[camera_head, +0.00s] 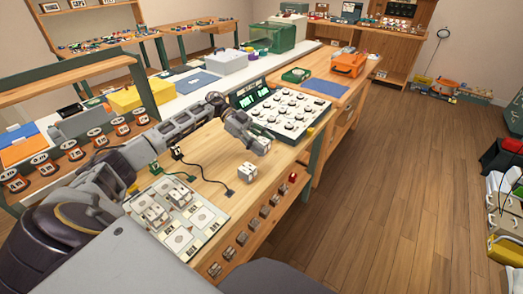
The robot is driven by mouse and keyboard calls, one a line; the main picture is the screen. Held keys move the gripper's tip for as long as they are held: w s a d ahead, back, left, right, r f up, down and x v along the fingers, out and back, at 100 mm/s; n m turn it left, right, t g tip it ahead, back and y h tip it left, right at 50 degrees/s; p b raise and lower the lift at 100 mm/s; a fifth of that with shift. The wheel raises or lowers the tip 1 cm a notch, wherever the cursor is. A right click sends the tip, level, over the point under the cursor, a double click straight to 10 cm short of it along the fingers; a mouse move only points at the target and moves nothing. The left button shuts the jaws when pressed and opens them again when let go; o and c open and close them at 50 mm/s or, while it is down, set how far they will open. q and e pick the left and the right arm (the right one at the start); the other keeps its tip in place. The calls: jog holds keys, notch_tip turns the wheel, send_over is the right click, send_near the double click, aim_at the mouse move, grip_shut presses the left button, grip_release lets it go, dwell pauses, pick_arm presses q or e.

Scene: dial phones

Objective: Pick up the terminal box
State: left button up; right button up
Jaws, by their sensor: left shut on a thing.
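My left gripper (259,142) reaches over the wooden workbench from the left, in front of the white dial panel. It is shut on a small pale terminal box (264,147), which the fingers mostly hide. Another white terminal box (247,172) with dark marks sits alone on the bare wood, nearer than the gripper and apart from it. More white boxes (156,214) stand on a printed mat (208,220) at the near left of the bench. My right gripper is not in view.
The dial panel (284,110) with a green display stands just behind the gripper. Black and green cables (205,181) lie on the bench beside the mat. A row of small switches (253,225) lines the front edge. Bare wood lies between the mat and the lone box.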

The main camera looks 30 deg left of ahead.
aim_at(262, 141)
pick_arm(q)
notch_tip(262, 141, up, 22)
jog(key=p, duration=0.3)
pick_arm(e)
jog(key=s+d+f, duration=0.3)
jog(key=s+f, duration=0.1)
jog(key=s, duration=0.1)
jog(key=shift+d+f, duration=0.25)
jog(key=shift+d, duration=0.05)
